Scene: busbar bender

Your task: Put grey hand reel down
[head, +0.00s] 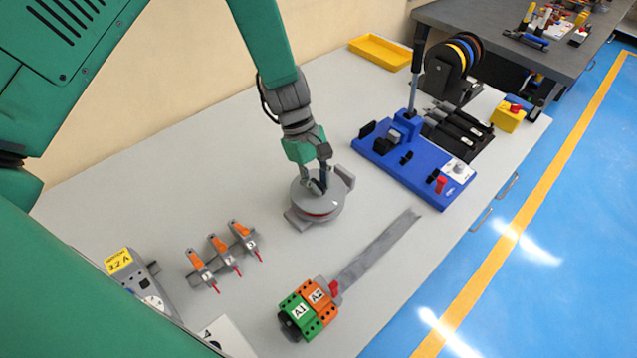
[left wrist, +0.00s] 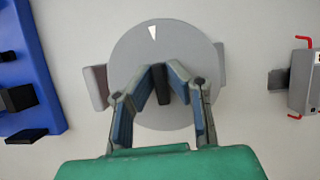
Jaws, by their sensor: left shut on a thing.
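The grey hand reel (head: 318,205) is a round grey disc with a reddish line around its side. It is at the middle of the light grey table, and I cannot tell whether it touches the table top. My left gripper (head: 319,184) is over it from above, shut on its dark central knob. In the left wrist view the reel (left wrist: 142,50) shows a white triangle mark, and the fingers (left wrist: 160,85) close on the knob from both sides. My right gripper is not in view.
A blue bender base (head: 415,160) with a lever stands right of the reel. Several orange-and-grey connectors (head: 222,250) lie left. Green and orange blocks A1 and A2 (head: 308,305) sit in front on a grey rail (head: 380,245). A yellow tray (head: 380,50) is at the back.

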